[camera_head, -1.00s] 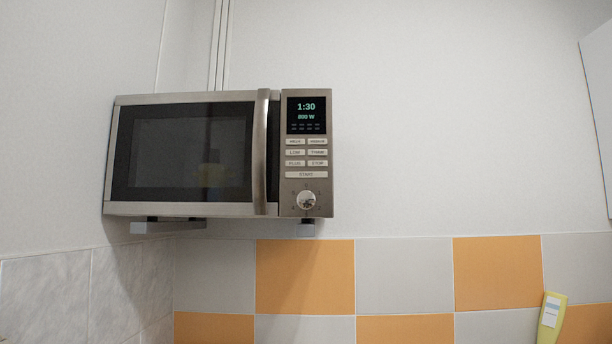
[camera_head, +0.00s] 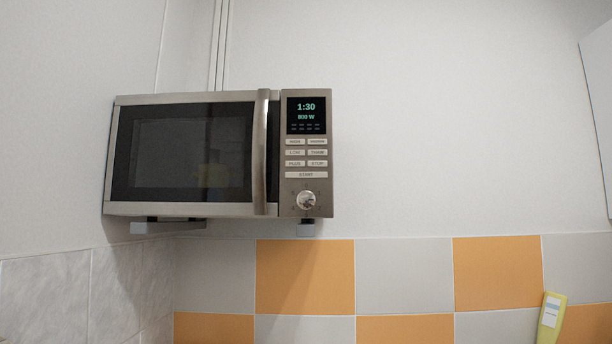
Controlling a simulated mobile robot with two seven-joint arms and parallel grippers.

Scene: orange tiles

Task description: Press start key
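A silver microwave (camera_head: 192,209) is mounted on the wall at the left of the head view, with its dark door shut. Its control panel is on the right side. The wide start key (camera_head: 306,175) lies below several smaller keys and above a round knob (camera_head: 306,200). The display (camera_head: 306,115) reads 1:30 and 800 W. Nothing covers the start key. Neither of my grippers shows in the head view.
The microwave rests on wall brackets (camera_head: 168,227). Orange and grey tiles (camera_head: 305,277) cover the lower wall. A yellow object with a white label (camera_head: 551,318) stands at the lower right. The space in front of the panel looks clear.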

